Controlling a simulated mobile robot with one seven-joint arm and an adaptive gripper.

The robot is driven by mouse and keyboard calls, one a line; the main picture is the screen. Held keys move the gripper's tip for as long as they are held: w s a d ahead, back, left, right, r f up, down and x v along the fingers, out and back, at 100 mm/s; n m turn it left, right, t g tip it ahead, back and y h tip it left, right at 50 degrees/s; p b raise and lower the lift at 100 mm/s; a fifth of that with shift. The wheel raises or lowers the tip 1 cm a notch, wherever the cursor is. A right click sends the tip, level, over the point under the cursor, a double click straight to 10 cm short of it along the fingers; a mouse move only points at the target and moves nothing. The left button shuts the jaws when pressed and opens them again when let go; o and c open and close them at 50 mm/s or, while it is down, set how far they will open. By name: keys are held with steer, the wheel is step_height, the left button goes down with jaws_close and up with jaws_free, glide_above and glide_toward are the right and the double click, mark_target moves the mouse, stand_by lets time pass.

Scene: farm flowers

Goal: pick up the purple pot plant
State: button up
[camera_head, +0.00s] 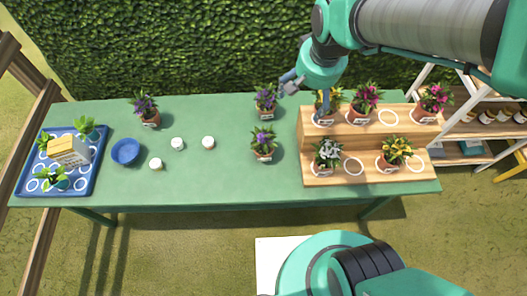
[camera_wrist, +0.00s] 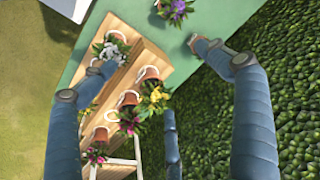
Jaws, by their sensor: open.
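Three purple pot plants in terracotta pots stand on the green table in the head view: one at the left (camera_head: 146,110), one at the back middle (camera_head: 265,100), and one nearer the front (camera_head: 264,143). My gripper (camera_head: 289,86) is open and empty, just right of and apparently above the back middle plant. In the wrist view my gripper's fingers (camera_wrist: 152,55) are spread wide, and a purple plant (camera_wrist: 177,10) shows at the top edge, beyond the fingertips. Which of the purple plants this is, I cannot tell.
A two-step wooden stand (camera_head: 312,176) with several other pot plants is at the table's right, close to my gripper. A blue bowl (camera_head: 125,152), small white pots (camera_head: 208,142) and a blue tray (camera_head: 83,186) are at the left. A hedge (camera_head: 200,50) runs behind the table.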

steer(key=w+a+f+g, duration=0.1)
steer(key=w+a+f, duration=0.2)
steer(key=f, duration=0.3)
steer(key=w+a+f, duration=0.2)
steer(key=f, duration=0.3)
steer(key=m+g, duration=0.2)
glide_above(264, 149)
step_height(264, 149, down, 14)
steer(key=shift+w+d+r, duration=0.1)
steer(key=shift+w+d, duration=0.05)
steer(key=shift+w, duration=0.15)
steer(key=shift+f+b, duration=0.8)
steer(key=shift+f, duration=3.5)
steer(key=shift+f, duration=0.1)
steer(key=shift+a+f+b, duration=0.15)
steer(key=shift+f+b, duration=0.2)
steer(key=shift+f, duration=0.9)
steer(key=shift+a+f+b, duration=0.1)
steer(key=shift+f+b, duration=0.2)
steer(key=shift+f, duration=0.95)
